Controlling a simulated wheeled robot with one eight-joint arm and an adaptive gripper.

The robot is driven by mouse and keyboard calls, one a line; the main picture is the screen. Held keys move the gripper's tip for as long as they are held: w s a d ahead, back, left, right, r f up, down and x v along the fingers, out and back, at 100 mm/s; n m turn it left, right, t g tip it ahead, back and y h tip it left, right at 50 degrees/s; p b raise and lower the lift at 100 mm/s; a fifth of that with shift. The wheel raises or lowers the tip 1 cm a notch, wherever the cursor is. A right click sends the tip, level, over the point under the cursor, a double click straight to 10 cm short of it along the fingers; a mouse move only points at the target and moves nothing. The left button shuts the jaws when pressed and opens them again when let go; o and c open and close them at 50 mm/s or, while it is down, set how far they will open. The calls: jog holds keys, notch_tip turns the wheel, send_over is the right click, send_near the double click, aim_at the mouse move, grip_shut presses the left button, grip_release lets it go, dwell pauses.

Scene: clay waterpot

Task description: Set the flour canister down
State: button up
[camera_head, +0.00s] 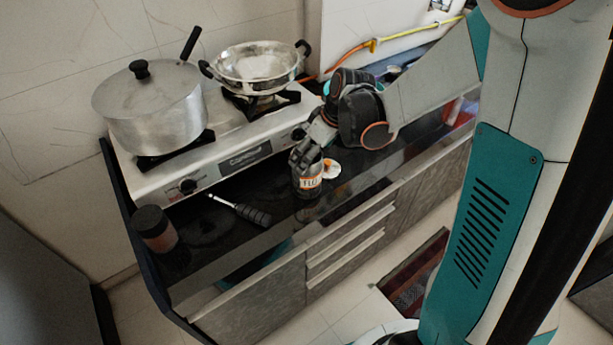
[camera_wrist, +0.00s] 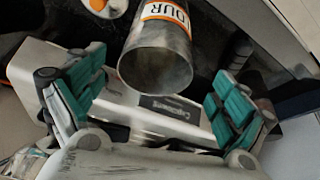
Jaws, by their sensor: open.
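The flour canister (camera_head: 308,184) is a small grey cylinder with an orange-and-white label. It stands upright on the black counter (camera_head: 285,228) in front of the stove. In the wrist view the canister (camera_wrist: 158,38) shows part of its label, with its dark round end toward the camera. My gripper (camera_head: 305,160) is at the canister's upper part in the head view, hiding its top. In the wrist view my gripper (camera_wrist: 158,70) is open, its teal-padded fingers wide apart on either side of the canister, with visible gaps.
A white-and-orange round item (camera_head: 331,169) lies close beside the canister. A dark-handled tool (camera_head: 241,209) and a dark jar (camera_head: 155,228) are to the left. The stove (camera_head: 225,165) behind holds a lidded pot (camera_head: 150,108) and a steel pan (camera_head: 257,66). The counter's front edge is near.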

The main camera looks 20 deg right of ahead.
jog(key=b+x, duration=0.2)
jog(key=x, duration=0.3)
jog(key=shift+w+d, duration=0.1)
jog(key=shift+w, duration=0.1)
jog(key=c, duration=2.2)
